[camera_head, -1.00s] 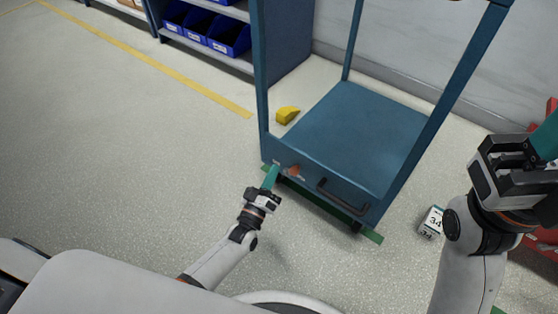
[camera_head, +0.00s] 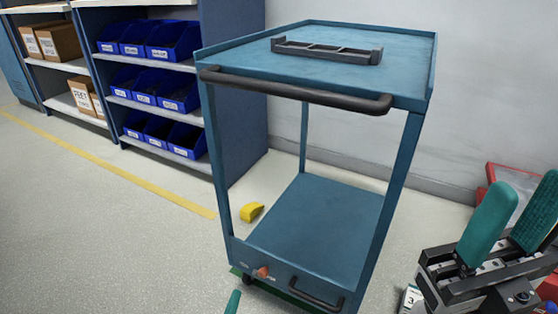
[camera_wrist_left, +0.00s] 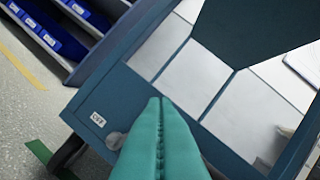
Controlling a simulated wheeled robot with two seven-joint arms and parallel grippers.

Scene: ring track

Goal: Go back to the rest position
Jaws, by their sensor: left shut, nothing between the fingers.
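My left gripper (camera_head: 233,302) shows only as a teal fingertip at the bottom edge of the head view, in front of the cart's lower left corner. In the left wrist view its two teal fingers (camera_wrist_left: 160,105) are pressed together with nothing between them. They point at the blue cart (camera_wrist_left: 140,110), near a small white label (camera_wrist_left: 98,119); I cannot tell whether they touch it. My right gripper (camera_head: 524,200) is at the right edge of the head view, its two teal fingers apart and empty.
The blue cart (camera_head: 405,60) stands ahead with a dark divided tray (camera_head: 327,51) on top and an orange knob (camera_head: 262,272) low on its front. A yellow block (camera_head: 252,212) lies on the floor. Shelves with blue bins (camera_head: 172,42) stand left. Floor at left is clear.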

